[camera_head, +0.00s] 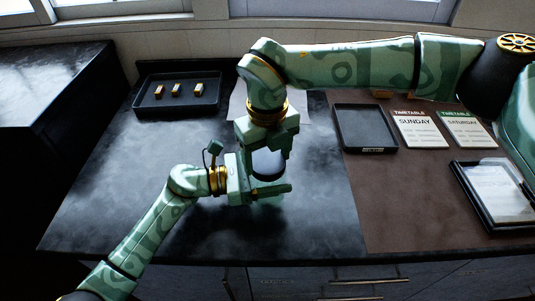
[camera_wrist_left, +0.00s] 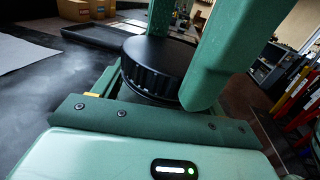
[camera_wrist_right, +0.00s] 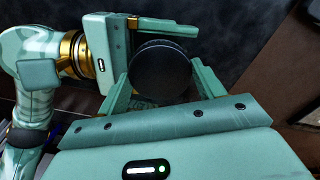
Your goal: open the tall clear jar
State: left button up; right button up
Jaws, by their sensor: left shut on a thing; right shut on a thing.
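The tall clear jar shows mainly by its round black lid (camera_head: 268,166), near the middle of the dark worktop. The lid's ribbed side shows in the left wrist view (camera_wrist_left: 155,68), and its flat top in the right wrist view (camera_wrist_right: 160,70). The clear body is almost wholly hidden by the lid and grippers. My left gripper (camera_head: 266,184) comes in from the left, below the lid, and is shut on the jar's body. My right gripper (camera_head: 268,149) reaches down from above and is shut on the lid, one finger on either side. The lid sits level with the jar; I see no gap.
A black tray (camera_head: 150,104) with several small yellow blocks stands at the back left. An empty dark tray (camera_head: 364,148), two timetable cards (camera_head: 420,130) and a black-framed clear case (camera_head: 462,180) lie on the brown right side. The front left worktop is clear.

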jog(key=n, duration=0.6)
jog(key=shift+n, duration=0.4)
jog(key=n, duration=1.4)
jog(key=shift+r, duration=0.2)
jog(key=shift+r, duration=0.95)
jog(key=shift+r, duration=0.1)
